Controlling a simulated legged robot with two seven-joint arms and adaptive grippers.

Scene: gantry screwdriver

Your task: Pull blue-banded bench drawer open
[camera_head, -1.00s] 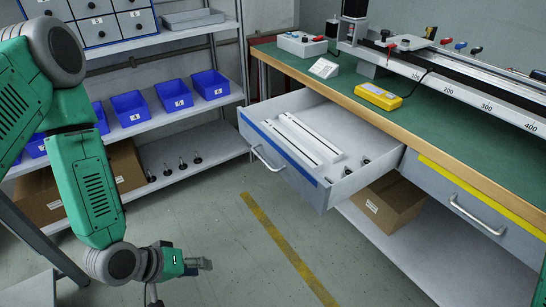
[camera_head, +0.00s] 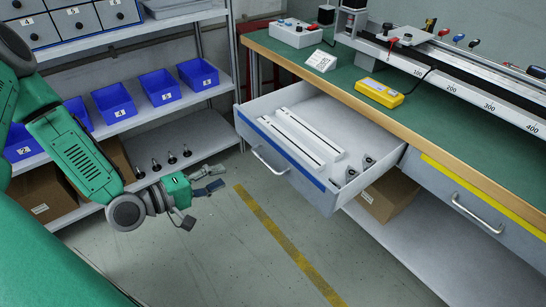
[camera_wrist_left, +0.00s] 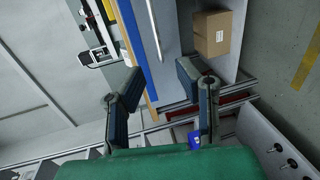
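The blue-banded drawer (camera_head: 335,188) stands pulled out from the bench in the head view, with a blue strip along its grey front and a silver bar handle (camera_head: 268,163). Inside lie two long white rails (camera_head: 299,140) and small dark-and-metal parts (camera_head: 358,172). My left gripper (camera_head: 210,179) is left of the drawer, apart from the handle and empty. In the left wrist view its two fingers (camera_wrist_left: 158,80) are spread, with the blue band (camera_wrist_left: 133,45) and handle (camera_wrist_left: 153,28) beyond them. My right gripper is not in view.
A yellow-banded drawer (camera_head: 465,195) sits shut at the right. Shelves with blue bins (camera_head: 159,86) stand at the left. A cardboard box (camera_head: 388,196) is on the shelf under the bench. Floor is clear in front of the drawer.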

